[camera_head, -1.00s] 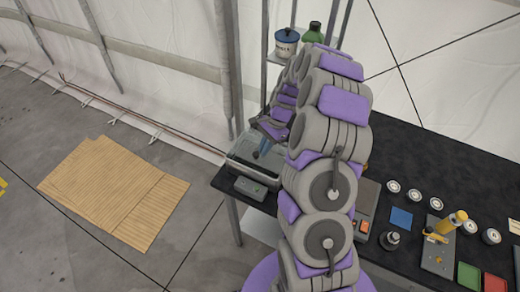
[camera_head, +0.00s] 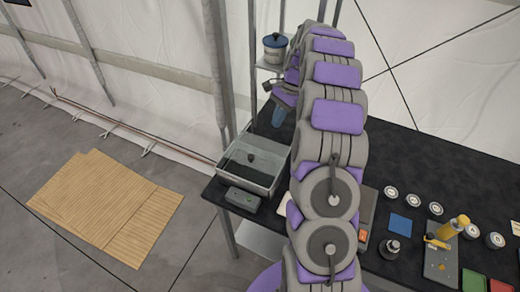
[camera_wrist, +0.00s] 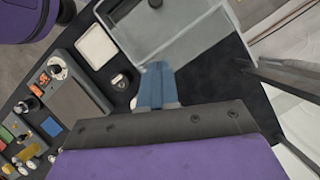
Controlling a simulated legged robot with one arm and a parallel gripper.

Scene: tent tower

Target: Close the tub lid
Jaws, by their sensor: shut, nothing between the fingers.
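The grey tub (camera_head: 273,181) stands at the left end of the black table. Its pale inside or a see-through cover shows, with a dark knob-like thing (camera_head: 250,157) in the middle. I cannot tell the lid apart or how far it is shut. The tub also shows at the top of the wrist view (camera_wrist: 205,40), partly cut off. My gripper (camera_head: 277,118) is behind the tub's far right corner, apart from it in the picture. In the wrist view its blue fingers (camera_wrist: 157,85) are together and empty, pointing toward the tub.
A small grey box (camera_head: 243,198) sits before the tub at the table edge. A blue pot (camera_head: 275,46) stands on a shelf behind. Several discs, a blue square (camera_head: 400,224) and a yellow-handled tool (camera_head: 457,226) lie to the right. A tent post (camera_head: 217,70) is left.

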